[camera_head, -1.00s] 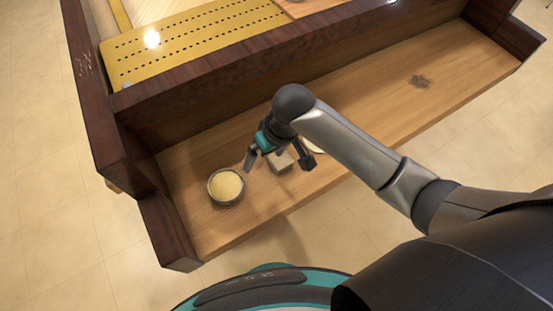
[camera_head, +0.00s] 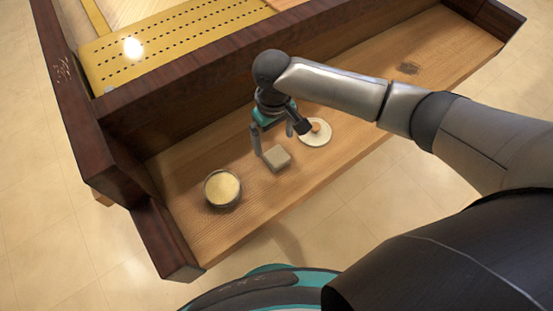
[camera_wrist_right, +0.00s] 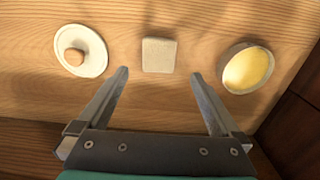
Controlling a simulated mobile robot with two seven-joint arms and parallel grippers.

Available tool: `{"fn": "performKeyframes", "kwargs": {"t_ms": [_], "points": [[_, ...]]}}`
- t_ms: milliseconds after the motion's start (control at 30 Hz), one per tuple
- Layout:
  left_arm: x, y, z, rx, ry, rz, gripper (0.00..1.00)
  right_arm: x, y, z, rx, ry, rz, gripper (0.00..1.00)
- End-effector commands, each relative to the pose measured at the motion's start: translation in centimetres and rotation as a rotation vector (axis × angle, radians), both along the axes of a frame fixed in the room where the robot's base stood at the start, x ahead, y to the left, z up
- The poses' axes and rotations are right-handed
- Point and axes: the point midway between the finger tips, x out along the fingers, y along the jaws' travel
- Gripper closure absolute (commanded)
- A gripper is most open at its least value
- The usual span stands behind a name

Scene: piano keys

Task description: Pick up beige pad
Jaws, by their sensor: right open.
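The beige pad (camera_head: 277,157) is a small block lying on the wooden keybed (camera_head: 400,107), between a bowl and a round white lid. It also shows in the right wrist view (camera_wrist_right: 159,55), just beyond the fingertips and centred between them. My right gripper (camera_head: 273,143) is open and empty, close above the wood behind the pad. In the right wrist view its two fingers (camera_wrist_right: 158,73) are spread wider than the pad. I cannot see that either finger touches the pad. My left gripper is not in view.
A bowl with yellow contents (camera_head: 222,188) stands left of the pad. A round white lid with a brown knob (camera_head: 315,132) lies to its right. A dark wooden wall (camera_head: 190,98) rises behind the keybed. A dark smudge (camera_head: 408,68) marks the clear right part.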

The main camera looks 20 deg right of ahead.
Motion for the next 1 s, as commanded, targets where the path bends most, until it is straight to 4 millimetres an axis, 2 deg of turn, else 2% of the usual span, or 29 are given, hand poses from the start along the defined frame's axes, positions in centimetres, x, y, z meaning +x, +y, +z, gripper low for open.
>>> {"fn": "performKeyframes", "kwargs": {"t_ms": [33,100,267,500,600,867,1000], "points": [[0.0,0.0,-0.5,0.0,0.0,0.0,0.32,0.0,0.0,-1.0,0.0,0.0,0.0,0.0],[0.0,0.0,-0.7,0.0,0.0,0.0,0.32,0.0,0.0,-1.6,0.001,0.0,0.0,0.0],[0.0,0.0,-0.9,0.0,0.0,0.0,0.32,-0.1,0.0,-2.4,0.001,-0.001,0.001,0.0],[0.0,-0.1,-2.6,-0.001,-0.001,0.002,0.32,-0.5,-0.5,-6.0,0.0,0.0,0.0,0.0],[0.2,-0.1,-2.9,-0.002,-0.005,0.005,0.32,-0.5,-0.5,-7.0,0.001,-0.001,0.0,0.0],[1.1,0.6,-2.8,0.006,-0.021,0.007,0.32,-0.5,-0.5,-7.2,0.002,-0.002,0.001,0.0],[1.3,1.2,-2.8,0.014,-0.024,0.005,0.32,-0.5,-0.5,-7.1,0.002,-0.002,0.001,0.12]]}}
